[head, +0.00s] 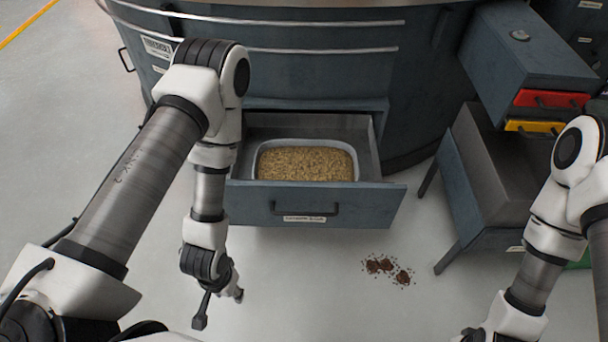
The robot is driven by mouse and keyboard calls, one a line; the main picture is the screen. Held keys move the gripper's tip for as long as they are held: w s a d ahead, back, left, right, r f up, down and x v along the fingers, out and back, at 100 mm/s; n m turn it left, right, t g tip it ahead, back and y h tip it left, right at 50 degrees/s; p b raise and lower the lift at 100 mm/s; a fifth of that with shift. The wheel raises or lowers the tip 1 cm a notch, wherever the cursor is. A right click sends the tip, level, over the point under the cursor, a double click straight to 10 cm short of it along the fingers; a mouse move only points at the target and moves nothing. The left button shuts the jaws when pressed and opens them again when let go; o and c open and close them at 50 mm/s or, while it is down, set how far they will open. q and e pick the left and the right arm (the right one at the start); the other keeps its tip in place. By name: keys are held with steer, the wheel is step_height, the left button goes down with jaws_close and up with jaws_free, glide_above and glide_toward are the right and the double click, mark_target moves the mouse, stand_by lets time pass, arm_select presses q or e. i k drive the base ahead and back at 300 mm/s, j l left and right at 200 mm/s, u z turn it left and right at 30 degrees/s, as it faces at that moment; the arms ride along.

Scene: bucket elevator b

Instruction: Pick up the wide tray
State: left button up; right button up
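The wide tray (355,152) is a pale, round-cornered tray filled with yellow-brown grains. It sits inside an open grey drawer (290,207), near the drawer's front left. My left gripper (219,308) hangs in front of the drawer's left end and points down. Its two fingers are spread, with nothing between them, and it is apart from the tray. My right gripper (474,336) is mostly cut off by the bottom edge, and its fingers cannot be made out.
The drawer front has a dark handle (304,210). A large, dark, curved machine (300,60) stands behind. On the right is a grey cabinet (530,50) with red and yellow drawers, above a slanted grey bin (490,170). Brown crumbs (385,267) lie on otherwise clear floor.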

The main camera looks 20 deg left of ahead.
mark_target(277, 158)
steer(key=i+j+z, duration=1.05)
steer(key=i+j, duration=0.05)
steer(key=j, duration=0.1)
